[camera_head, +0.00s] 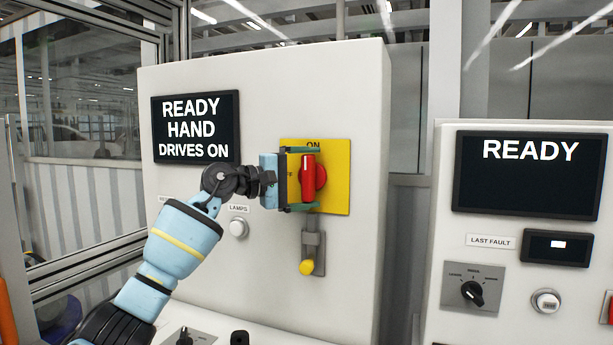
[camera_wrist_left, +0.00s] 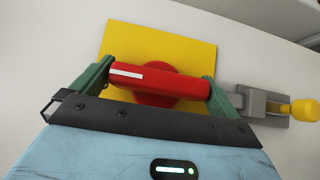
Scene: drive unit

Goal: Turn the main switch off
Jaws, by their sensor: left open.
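The main switch has a red handle (camera_head: 308,178) on a yellow plate (camera_head: 335,195) on the white cabinet. The handle stands upright in the head view, toward the "ON" label at the plate's top. My left gripper (camera_head: 303,180) is at the switch with its green fingers above and below the handle. In the left wrist view the red handle (camera_wrist_left: 158,80) lies lengthwise between the two open fingers (camera_wrist_left: 158,84), its ends close to them. I cannot tell whether they touch. Part of the plate's left side is hidden by the gripper. My right gripper is not in view.
A grey bracket (camera_head: 313,240) with a yellow knob (camera_head: 307,267) hangs just below the switch. A display (camera_head: 196,128) reads "READY HAND DRIVES ON". A white lamp button (camera_head: 238,227) is near my left arm. A second panel with a "READY" display (camera_head: 530,175) stands right.

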